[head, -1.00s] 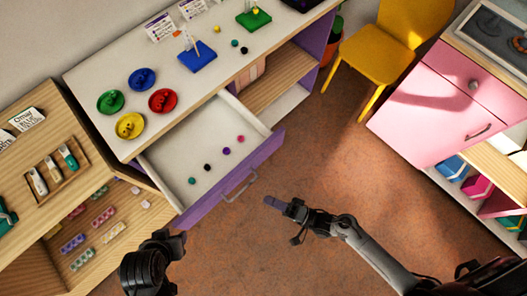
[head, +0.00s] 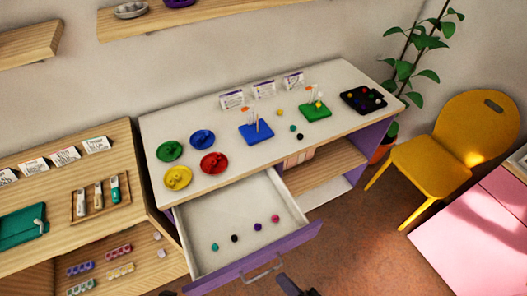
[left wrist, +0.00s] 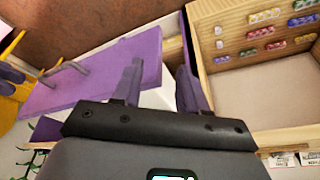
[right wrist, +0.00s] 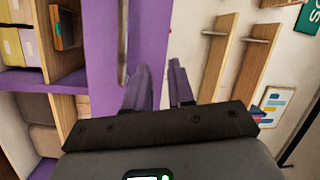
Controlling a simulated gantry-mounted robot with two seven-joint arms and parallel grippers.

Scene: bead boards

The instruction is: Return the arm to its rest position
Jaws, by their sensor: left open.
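My right gripper (head: 296,288) shows at the bottom edge of the head view, in front of the open purple drawer (head: 262,262). In the right wrist view its two fingers (right wrist: 162,85) stand a little apart with nothing between them. My left gripper is barely in the head view. In the left wrist view its fingers (left wrist: 160,85) are apart and empty, and the purple drawer front (left wrist: 100,75) is beyond them. Several loose beads, among them a pink bead (head: 276,218) and a teal bead (head: 215,247), lie in the drawer.
The white table (head: 330,130) holds coloured dishes, a blue board (head: 256,132), a green board (head: 315,113) and a black tray (head: 363,99). A wooden shelf unit (head: 75,165) stands at left. A yellow chair (head: 440,160) and pink cabinet (head: 480,240) stand at right, with floor between.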

